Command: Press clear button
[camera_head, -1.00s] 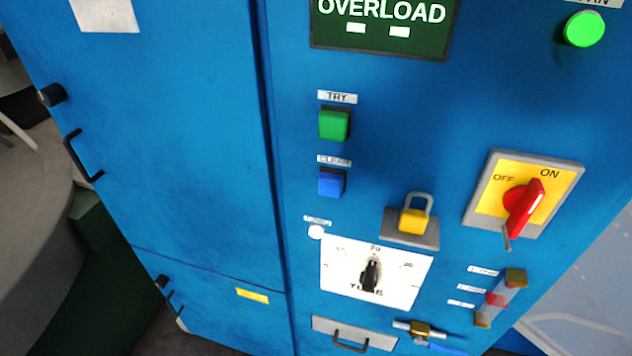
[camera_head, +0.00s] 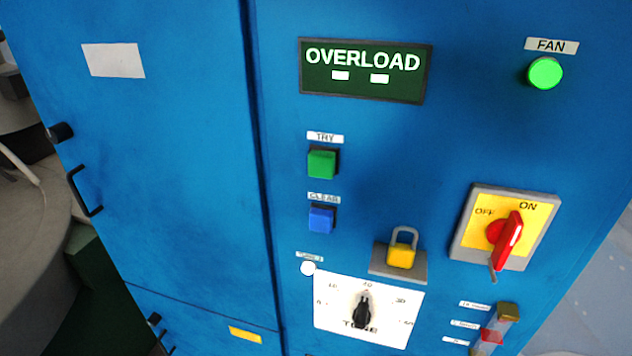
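The blue clear button (camera_head: 321,219) sits on the front of the blue cabinet (camera_head: 190,180), under a small white label reading CLEAR (camera_head: 323,198). The green TRY button (camera_head: 322,163) is directly above it. The dark green display (camera_head: 365,72) at the top reads OVERLOAD with two small white blocks under the word. Neither of my grippers shows in the head view. Nothing covers the clear button.
Right of the button are a yellow padlock (camera_head: 401,255) and a red rotary switch (camera_head: 506,238) on a yellow plate. Below is a white dial plate (camera_head: 335,318) with a black knob (camera_head: 362,310). A lit green FAN lamp (camera_head: 545,73) is at upper right. Black handles (camera_head: 84,192) stick out at left.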

